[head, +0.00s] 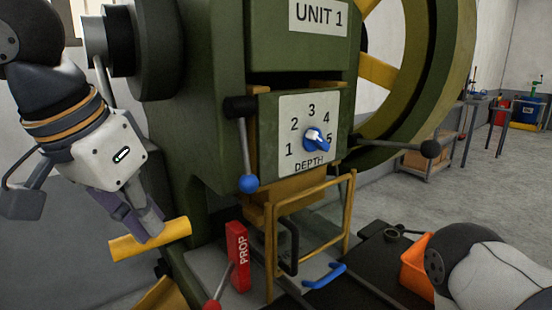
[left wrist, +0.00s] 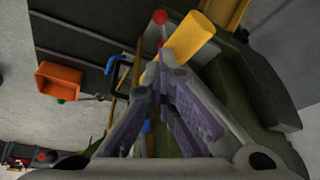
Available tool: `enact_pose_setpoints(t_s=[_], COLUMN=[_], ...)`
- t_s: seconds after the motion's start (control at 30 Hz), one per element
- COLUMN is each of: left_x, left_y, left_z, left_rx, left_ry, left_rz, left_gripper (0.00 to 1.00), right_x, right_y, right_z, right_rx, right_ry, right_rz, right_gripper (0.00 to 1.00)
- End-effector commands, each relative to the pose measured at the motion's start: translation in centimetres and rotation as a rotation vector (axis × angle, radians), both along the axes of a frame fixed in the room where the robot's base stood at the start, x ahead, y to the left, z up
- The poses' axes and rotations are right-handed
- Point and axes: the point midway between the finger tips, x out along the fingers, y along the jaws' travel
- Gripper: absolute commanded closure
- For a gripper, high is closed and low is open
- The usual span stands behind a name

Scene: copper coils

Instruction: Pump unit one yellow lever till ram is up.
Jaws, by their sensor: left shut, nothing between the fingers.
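The green press marked UNIT 1 (head: 215,110) fills the middle of the head view. Its yellow lever (head: 165,239) is a thick bar at the lower left, tilted slightly up to the right. It also shows in the left wrist view (left wrist: 192,36), just past my fingertips. My left gripper (head: 150,230) is shut and empty, its tips at the lever's near side. I cannot tell whether they touch it. The fingers also show closed together in the left wrist view (left wrist: 170,65). My right gripper is out of view. I cannot clearly make out the ram.
A red PROP block (head: 238,257) stands below the press, left of a yellow guard frame (head: 350,215). A blue-knobbed lever (head: 247,155) hangs beside the DEPTH dial (head: 316,138). An orange bin (head: 417,268) lies at right, partly behind my right arm. Tables stand far right.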

Motion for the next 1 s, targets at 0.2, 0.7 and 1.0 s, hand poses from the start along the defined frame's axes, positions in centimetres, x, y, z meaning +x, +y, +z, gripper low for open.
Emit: enact_pose_setpoints(t_s=[0.2, 0.7, 1.0], left_x=[0.5, -0.1, -1.9], left_y=[0.4, 0.1, -1.3], left_z=[-1.1, 0.1, 3.7], left_rx=[0.004, 0.004, 0.004], left_ry=[0.01, -0.001, 0.0], left_rz=[0.003, 0.002, 0.002], left_gripper=[1.0, 1.0, 1.0], right_x=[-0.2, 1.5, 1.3], right_y=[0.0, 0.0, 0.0], right_z=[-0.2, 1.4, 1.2], right_rx=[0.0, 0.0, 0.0], right_ry=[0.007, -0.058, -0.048], right_rz=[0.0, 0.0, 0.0], right_gripper=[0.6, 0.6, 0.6])
